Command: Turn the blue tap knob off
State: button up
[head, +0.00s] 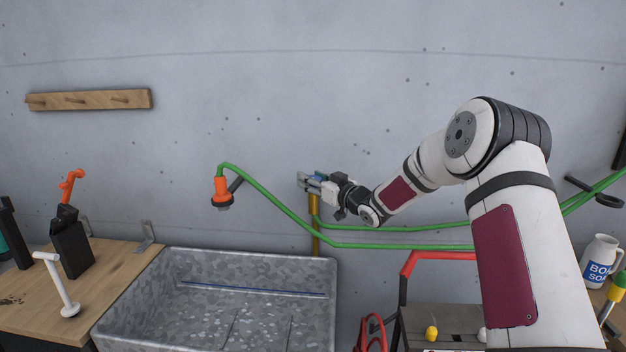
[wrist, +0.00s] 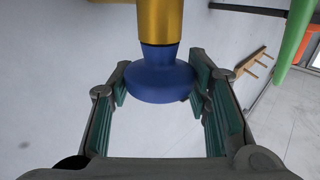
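The blue tap knob (wrist: 160,78) sits at the end of a brass pipe (wrist: 160,22) in the wrist view. My gripper (wrist: 161,82) straddles the knob, with one green-padded finger on each side. The fingers are spread about as wide as the knob; whether both pads press on it is unclear. In the head view my gripper (head: 311,182) is at the wall above the vertical brass pipe (head: 315,212). Only a bit of blue (head: 320,175) shows there, and the gripper covers the rest of the knob.
A metal sink (head: 325,290) stands below and left. A green hose (head: 290,217) crosses the wall near my gripper, from an orange nozzle (head: 220,190). A wooden bench (head: 125,275) is left. A red-handled toolbox (head: 440,318) and a soap jug (head: 598,262) are right.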

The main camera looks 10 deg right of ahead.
jog(key=o, duration=0.4)
jog(key=shift+c, duration=0.2)
jog(key=v, duration=1.2)
